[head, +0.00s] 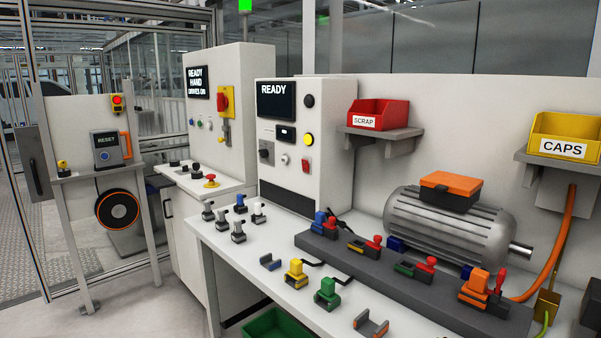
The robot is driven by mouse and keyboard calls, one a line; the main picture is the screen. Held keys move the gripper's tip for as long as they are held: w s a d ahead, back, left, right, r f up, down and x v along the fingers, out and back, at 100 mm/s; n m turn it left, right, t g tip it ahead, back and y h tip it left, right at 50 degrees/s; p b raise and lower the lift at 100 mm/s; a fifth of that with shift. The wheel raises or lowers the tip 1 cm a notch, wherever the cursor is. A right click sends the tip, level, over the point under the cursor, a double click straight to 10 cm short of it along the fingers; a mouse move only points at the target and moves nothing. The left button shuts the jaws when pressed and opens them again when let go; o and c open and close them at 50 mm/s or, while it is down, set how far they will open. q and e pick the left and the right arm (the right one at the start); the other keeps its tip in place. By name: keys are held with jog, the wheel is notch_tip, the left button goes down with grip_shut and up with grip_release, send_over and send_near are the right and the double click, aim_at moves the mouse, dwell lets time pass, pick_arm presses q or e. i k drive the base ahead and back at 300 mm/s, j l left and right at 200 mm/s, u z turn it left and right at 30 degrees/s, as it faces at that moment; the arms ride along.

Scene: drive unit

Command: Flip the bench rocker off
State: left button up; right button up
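The bench control cabinet (331,130) is white and stands at the back left of the bench, with a lit screen (276,101) reading READY. A small red rocker-like switch (305,166) sits low on the right of its front face, below a lit yellow button (308,140). It is too small to tell which way it is tipped, and no label on it can be read. Nothing covers it. Neither of my grippers shows in the head view.
The white bench (232,262) carries small connectors, coloured clamps on a dark rail (385,272) and a grey motor (440,228). A red SCRAP bin (393,113) and a yellow CAPS bin (562,127) sit on wall shelves. Another cabinet (256,75) stands left.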

aim_at(306, 164)
jog(key=i+j+z, duration=0.4)
jog(key=i+j, duration=0.25)
jog(key=i, duration=0.35)
jog(key=i+j+z, duration=0.4)
jog(key=i+j, duration=0.45)
jog(key=j, duration=0.1)
